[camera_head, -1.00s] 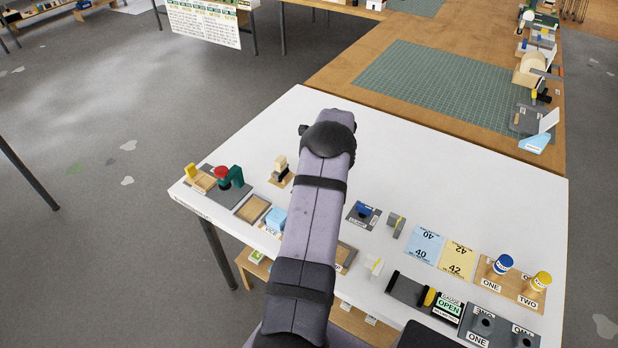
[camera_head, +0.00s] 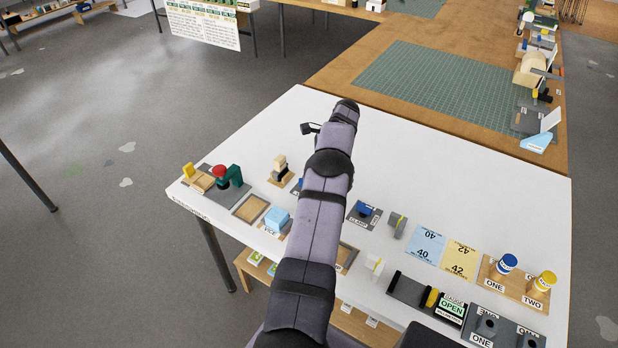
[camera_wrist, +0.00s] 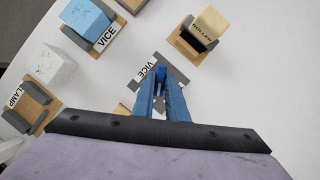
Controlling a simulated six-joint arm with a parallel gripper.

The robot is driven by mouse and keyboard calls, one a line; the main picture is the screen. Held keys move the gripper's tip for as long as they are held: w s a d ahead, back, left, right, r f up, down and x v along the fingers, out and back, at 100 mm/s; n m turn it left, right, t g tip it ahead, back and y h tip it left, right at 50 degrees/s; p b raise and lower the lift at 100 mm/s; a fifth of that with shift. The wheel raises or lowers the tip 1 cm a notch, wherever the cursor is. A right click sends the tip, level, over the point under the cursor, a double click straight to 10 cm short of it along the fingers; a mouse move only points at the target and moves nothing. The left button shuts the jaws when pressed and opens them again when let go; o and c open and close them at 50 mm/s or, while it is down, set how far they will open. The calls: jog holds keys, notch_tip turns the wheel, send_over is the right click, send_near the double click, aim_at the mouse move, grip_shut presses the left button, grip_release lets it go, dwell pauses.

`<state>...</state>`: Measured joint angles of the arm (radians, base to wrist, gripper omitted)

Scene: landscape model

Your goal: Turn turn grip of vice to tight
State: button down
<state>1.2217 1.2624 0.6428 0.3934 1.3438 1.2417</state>
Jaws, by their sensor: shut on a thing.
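In the wrist view, the vice (camera_wrist: 146,74) shows as a grey plate with a white "VICE" label, lying on the white table. My gripper (camera_wrist: 160,72), with two blue fingers, reaches down over this plate and covers most of the middle. The fingers are close together at the tips, shut on the turn grip, which is largely hidden between and behind them. How far the grip is turned cannot be told.
A blue block (camera_wrist: 84,18) sits in a grey holder labelled "VICE". A wooden block on a stand (camera_wrist: 208,22) is at the upper right, and a white block (camera_wrist: 52,66) at the left. The white table (camera_head: 420,185) is clear beyond the front row of objects.

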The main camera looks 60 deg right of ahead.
jog(key=shift+n, duration=0.5)
dwell(0.3)
jog(key=c, duration=1.8)
grip_release()
jog(key=shift+o, duration=0.2)
jog(key=shift+g, duration=0.3)
jog(key=shift+r+b, duration=0.4)
jog(key=shift+r, duration=0.25)
notch_tip(320, 180, up, 7)
jog(key=shift+p, duration=0.8)
jog(key=shift+r+p, duration=0.85)
jog(key=shift+p, duration=0.05)
